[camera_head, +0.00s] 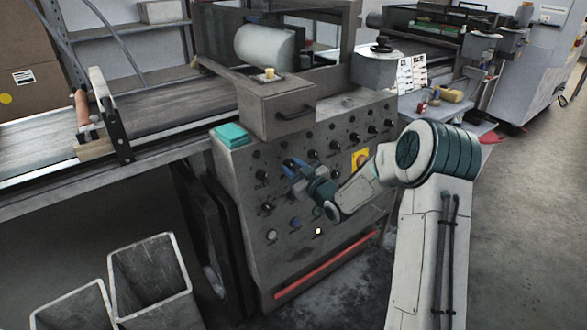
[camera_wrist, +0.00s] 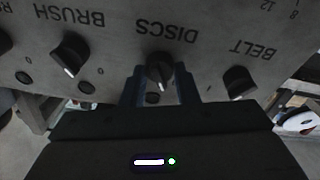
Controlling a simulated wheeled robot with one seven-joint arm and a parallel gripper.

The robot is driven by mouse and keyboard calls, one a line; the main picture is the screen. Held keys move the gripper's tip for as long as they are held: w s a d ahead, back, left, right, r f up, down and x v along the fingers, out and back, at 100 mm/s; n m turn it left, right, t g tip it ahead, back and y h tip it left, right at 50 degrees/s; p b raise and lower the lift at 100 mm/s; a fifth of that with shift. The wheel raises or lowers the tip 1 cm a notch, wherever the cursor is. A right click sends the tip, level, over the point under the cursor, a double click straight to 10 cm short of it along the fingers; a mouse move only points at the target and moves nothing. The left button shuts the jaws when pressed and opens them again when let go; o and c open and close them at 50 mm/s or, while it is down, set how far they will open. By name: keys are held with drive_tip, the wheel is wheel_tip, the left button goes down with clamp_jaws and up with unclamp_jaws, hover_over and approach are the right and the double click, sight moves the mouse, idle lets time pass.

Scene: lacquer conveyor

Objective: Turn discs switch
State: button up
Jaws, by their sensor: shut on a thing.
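The discs switch (camera_wrist: 158,68) is a black knob under the label "DISCS", upside down in the wrist view. My gripper (camera_wrist: 160,85) has its two blue fingers on either side of this knob and is shut on it. The knob's pale mark points down in the wrist view. In the head view my gripper (camera_head: 292,168) reaches the sloped grey control panel (camera_head: 245,225) from the right, and its fingers and wrist hide the knob there.
In the wrist view the brush knob (camera_wrist: 70,54) and the belt knob (camera_wrist: 239,82) flank the discs switch closely. A red bar (camera_head: 325,265) runs along the panel's lower edge. Two grey bins (camera_head: 150,270) stand at the lower left. A teal block (camera_head: 231,135) lies on the panel's top.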

drive_tip(key=m, duration=0.3)
drive_tip(key=m+h, duration=0.1)
drive_tip(key=m, duration=0.3)
drive_tip(key=shift+h+b, duration=0.3)
drive_tip(key=m+h, duration=0.1)
drive_tip(key=m, duration=0.5)
drive_tip(key=shift+r+p, duration=0.1)
drive_tip(key=shift+p, duration=0.25)
drive_tip(key=o, duration=1)
drive_tip(key=shift+c, duration=0.2)
drive_tip(key=p+v, duration=0.1)
drive_tip(key=v, duration=1.2)
drive_tip(key=shift+s, duration=0.4)
drive_tip(key=shift+d, duration=0.1)
